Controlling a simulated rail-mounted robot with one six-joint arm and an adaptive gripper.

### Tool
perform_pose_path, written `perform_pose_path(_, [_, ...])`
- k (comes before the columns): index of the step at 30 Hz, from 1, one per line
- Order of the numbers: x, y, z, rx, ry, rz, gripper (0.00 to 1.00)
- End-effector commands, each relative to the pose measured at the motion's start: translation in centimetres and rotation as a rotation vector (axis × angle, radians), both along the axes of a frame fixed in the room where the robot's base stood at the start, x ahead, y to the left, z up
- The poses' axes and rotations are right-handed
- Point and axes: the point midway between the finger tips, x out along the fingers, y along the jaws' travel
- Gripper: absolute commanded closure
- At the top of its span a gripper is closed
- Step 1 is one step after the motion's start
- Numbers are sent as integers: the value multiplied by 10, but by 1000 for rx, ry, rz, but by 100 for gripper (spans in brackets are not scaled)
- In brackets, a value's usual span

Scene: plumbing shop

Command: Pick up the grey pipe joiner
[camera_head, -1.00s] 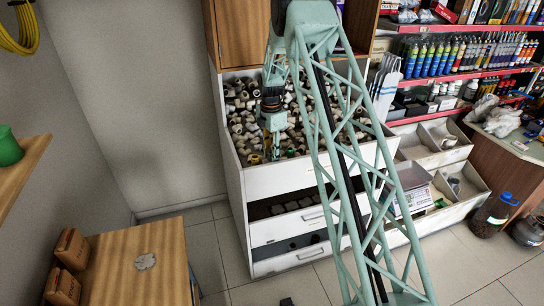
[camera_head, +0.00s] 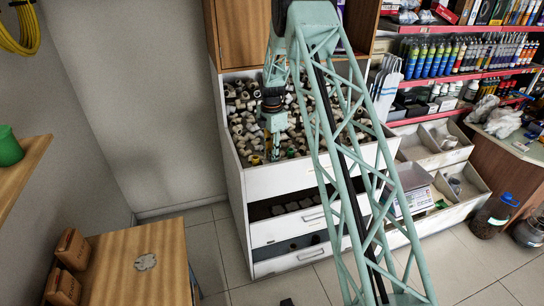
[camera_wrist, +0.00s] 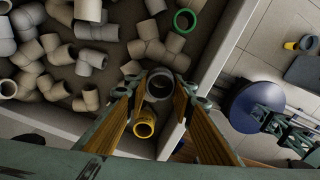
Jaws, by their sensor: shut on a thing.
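A grey pipe joiner (camera_wrist: 159,85), a short ring-shaped piece with its open end showing, sits between my fingertips in the wrist view. My gripper (camera_wrist: 160,92) is shut on it, with one yellow-faced finger on each side. In the head view my gripper (camera_head: 274,152) is low in the front part of the open fittings bin (camera_head: 310,180). The joiner cannot be made out there. From the wrist view I cannot tell whether it still touches the bin floor.
A yellow ring fitting (camera_wrist: 145,124) lies just below the joiner in the wrist view, near the bin's front wall. A green ring (camera_wrist: 185,21) and many loose grey and white fittings (camera_wrist: 90,57) lie around. A wooden table (camera_head: 140,262) stands at lower left.

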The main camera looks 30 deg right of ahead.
Motion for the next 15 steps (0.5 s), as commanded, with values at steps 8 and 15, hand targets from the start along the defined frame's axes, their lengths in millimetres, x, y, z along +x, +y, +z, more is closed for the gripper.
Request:
perform_pose_path(8, [1,0,9,-1,-2,0,85])
perform_pose_path(15, [1,0,25,0,-1,0,85])
